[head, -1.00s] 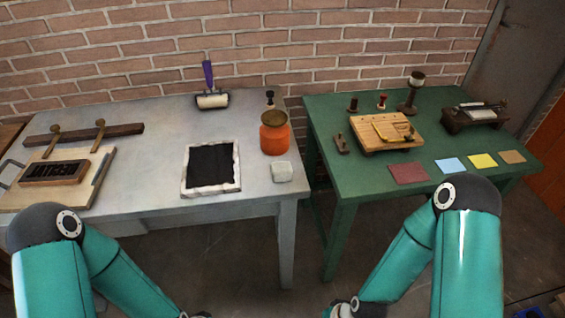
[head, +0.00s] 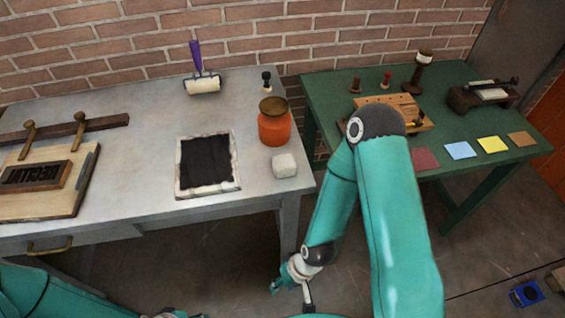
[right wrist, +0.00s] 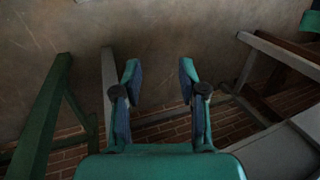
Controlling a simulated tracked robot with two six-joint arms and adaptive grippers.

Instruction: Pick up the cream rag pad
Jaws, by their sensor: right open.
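The cream rag pad (head: 285,165) is a small pale block on the front right corner of the grey metal table (head: 240,203). My right gripper (head: 290,290) is low in the head view, below and in front of the table edge, well apart from the pad. In the right wrist view its two fingers (right wrist: 160,78) are spread with nothing between them. The pad cannot be made out in that view. Of my left arm only a part shows at the bottom left, and its gripper is out of the picture.
An orange jar (head: 274,128) stands just behind the pad, and a black inked slab (head: 207,162) in a pale frame lies to its left. A green table (head: 455,118) stands to the right, across a narrow gap. The grey table's front edge lies between gripper and pad.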

